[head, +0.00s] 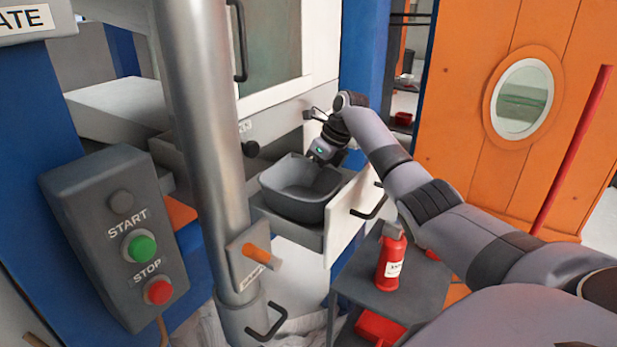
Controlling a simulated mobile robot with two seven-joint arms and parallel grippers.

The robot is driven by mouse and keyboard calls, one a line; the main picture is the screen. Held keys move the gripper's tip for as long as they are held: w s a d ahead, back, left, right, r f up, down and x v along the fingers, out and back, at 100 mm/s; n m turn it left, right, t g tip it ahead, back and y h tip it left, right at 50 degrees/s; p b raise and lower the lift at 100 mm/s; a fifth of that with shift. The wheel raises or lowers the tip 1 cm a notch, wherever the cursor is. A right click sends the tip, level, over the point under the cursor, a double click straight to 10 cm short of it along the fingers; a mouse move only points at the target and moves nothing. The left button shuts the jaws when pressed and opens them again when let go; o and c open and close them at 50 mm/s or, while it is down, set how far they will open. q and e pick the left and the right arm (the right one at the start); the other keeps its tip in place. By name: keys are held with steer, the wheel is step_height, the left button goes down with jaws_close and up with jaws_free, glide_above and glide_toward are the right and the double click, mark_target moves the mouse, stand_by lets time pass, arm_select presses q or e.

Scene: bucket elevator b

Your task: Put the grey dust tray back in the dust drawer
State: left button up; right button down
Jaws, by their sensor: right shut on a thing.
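The grey dust tray (294,204) is an open, empty-looking bin in the middle of the head view. It sits in or just over the pulled-out dust drawer (340,226), which has a white front with a black handle. I cannot tell whether the tray rests fully on the drawer floor. My right gripper (321,156) is at the tray's back right rim and is shut on it; the fingertips are partly hidden. My left gripper is not in view.
A steel column (207,130) stands left of the drawer, with a START/STOP box (120,235) in front at left. A grey cart (415,285) with a red bottle (391,260) stands right of the drawer. An orange door (500,150) is behind.

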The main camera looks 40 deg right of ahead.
steer(key=shift+w+a+f, duration=0.3)
steer(key=shift+w+a, duration=0.15)
steer(key=shift+w, duration=0.1)
steer(key=shift+f, duration=0.3)
steer(key=shift+f, duration=0.1)
steer(key=c, duration=1.3)
jaws_free()
steer(key=shift+f, duration=0.1)
steer(key=shift+o, duration=0.2)
steer(key=v, duration=1.2)
steer(key=shift+r+b, duration=0.3)
steer(key=shift+b, duration=0.05)
